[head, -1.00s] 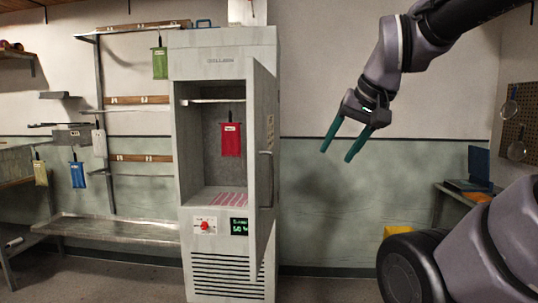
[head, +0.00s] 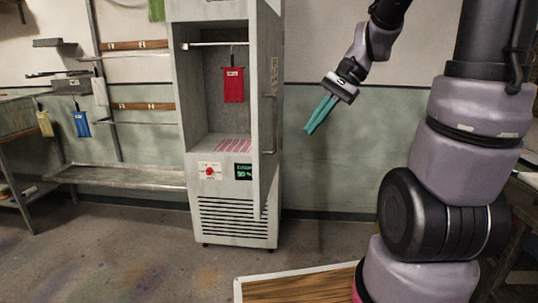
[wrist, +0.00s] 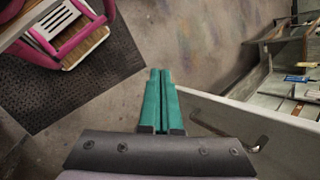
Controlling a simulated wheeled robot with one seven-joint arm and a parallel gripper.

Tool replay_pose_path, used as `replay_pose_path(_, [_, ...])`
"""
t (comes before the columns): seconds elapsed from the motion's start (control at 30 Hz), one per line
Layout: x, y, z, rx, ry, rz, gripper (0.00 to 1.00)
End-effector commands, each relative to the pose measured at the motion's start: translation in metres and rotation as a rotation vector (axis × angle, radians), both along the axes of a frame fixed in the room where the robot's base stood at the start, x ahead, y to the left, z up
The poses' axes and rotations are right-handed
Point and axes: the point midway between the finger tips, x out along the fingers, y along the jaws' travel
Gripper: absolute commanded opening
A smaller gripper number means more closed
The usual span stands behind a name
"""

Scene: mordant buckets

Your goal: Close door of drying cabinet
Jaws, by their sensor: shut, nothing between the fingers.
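The drying cabinet (head: 188,120) is a tall grey cabinet with its door (head: 268,110) swung open toward me, seen nearly edge-on. A bar handle (head: 270,125) runs down the door's right face. Inside, a red swatch (head: 233,85) hangs from a rail. My gripper (head: 308,131) is shut and empty, to the right of the door and apart from it in the head view. In the wrist view my gripper's green fingers (wrist: 160,75) are together, the door's pale panel (wrist: 255,120) lies to their right, and the handle (wrist: 240,138) shows on it.
A metal shelf rack (head: 120,177) with hanging coloured swatches stands left of the cabinet. A wooden-topped piece (head: 300,287) lies at the front. The wrist view shows a pink-framed stool (wrist: 70,35) on a black mat (wrist: 95,85). The floor before the cabinet is clear.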

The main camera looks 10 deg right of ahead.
Motion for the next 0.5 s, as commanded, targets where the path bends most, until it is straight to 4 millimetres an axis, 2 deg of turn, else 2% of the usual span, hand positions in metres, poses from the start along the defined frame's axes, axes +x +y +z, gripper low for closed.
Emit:
replay_pose_path(0.03, [0.009,0.0,-0.011,0.059,0.068,-0.031,0.0])
replay_pose_path(0.27, [0.054,0.002,-0.049,0.36,0.308,-0.186,0.0])
replay_pose_path(0.5, [0.106,-0.014,-0.096,0.694,0.505,-0.393,0.0])
